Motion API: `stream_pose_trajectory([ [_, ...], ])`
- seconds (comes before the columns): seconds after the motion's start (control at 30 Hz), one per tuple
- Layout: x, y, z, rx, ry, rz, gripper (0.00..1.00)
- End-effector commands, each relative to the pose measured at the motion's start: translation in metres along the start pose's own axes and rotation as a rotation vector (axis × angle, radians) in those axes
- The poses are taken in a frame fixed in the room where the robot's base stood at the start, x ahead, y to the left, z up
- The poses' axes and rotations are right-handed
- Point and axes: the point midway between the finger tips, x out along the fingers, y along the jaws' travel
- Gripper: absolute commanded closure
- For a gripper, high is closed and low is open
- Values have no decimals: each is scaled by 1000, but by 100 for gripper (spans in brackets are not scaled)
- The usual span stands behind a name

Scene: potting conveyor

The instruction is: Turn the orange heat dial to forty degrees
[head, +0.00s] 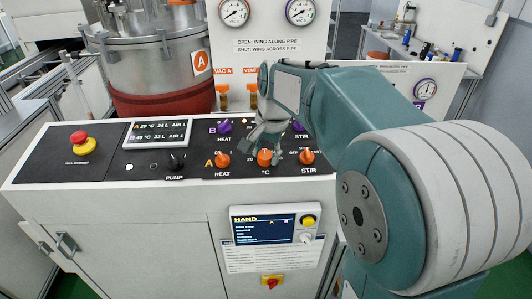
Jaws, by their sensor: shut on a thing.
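Three orange controls sit in the front row of the black panel. The left one (222,160) is marked HEAT, the middle dial (264,158) is marked °C, and the right one (307,158) is marked STIR. My gripper (265,149) reaches down from above and is shut on the middle orange dial. The fingers cover the top of that dial and part of its scale, so its pointer setting cannot be read. The screen (157,134) on the panel seems to show 20 °C on row A.
Purple knobs stand behind in row B (225,126), close to my gripper. A black PUMP knob (177,161) and a red stop button (78,138) are to the left. A steel vessel (150,65) stands behind. A HAND display (275,228) hangs on the cabinet front.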

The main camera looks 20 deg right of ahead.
Motion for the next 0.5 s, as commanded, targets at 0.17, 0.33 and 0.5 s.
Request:
stream_pose_trajectory([
  [0.17,4,2,2,29,-8,5,96],
  [0.33,4,2,2,37,-8,4,96],
  [0.5,4,2,2,36,-8,4,96],
])
